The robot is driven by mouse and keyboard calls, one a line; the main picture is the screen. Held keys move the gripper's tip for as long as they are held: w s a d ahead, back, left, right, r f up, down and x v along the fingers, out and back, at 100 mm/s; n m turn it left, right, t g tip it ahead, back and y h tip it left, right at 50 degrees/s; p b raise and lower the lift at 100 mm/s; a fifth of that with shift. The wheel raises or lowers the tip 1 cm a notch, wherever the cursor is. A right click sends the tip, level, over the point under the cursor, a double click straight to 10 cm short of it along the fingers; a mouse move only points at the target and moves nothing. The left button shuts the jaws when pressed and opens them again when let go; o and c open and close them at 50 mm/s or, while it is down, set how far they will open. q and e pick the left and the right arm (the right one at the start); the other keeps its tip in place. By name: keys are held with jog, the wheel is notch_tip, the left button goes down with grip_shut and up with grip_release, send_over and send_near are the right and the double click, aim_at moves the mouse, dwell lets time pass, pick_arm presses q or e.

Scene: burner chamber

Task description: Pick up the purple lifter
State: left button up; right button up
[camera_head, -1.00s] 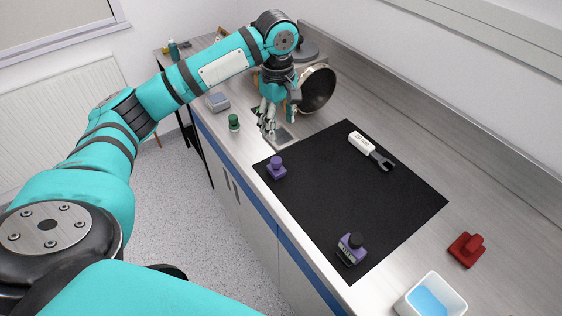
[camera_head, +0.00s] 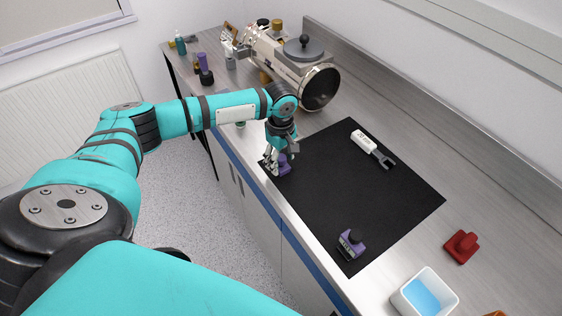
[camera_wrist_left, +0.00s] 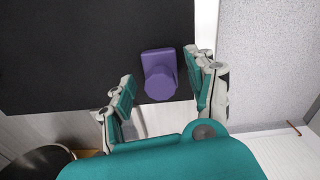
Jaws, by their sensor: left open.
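The purple lifter (camera_head: 284,166) stands on the near left corner of the black mat (camera_head: 330,200). It is a small block with a round knob on top. My left gripper (camera_head: 277,163) is over it, pointing down and partly hiding it. In the left wrist view the lifter (camera_wrist_left: 159,76) shows between the two open fingers (camera_wrist_left: 161,80), with a visible gap on each side. The fingers are not closed on it. My right gripper is not in view.
Another purple item (camera_head: 351,244) with a label stands at the mat's near edge. A white-handled fork tool (camera_head: 372,148) lies on the mat. A red block (camera_head: 461,246) and a white tub (camera_head: 451,283) are at right. A metal burner chamber (camera_head: 290,65) stands behind.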

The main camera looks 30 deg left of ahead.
pick_arm(q)
jog(key=shift+f, duration=0.2)
grip_shut()
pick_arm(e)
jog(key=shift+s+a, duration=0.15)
pick_arm(q)
jog(key=shift+r, duration=0.45)
notch_tip(320, 180, up, 2)
jog(key=shift+w+r+b, duration=0.1)
jog(key=shift+b, duration=0.65)
jog(key=s+d+r+b, duration=0.2)
jog(key=s+b, duration=0.1)
jog(key=s, duration=1.3)
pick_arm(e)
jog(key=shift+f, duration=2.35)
pick_arm(q)
jog(key=shift+d, duration=0.1)
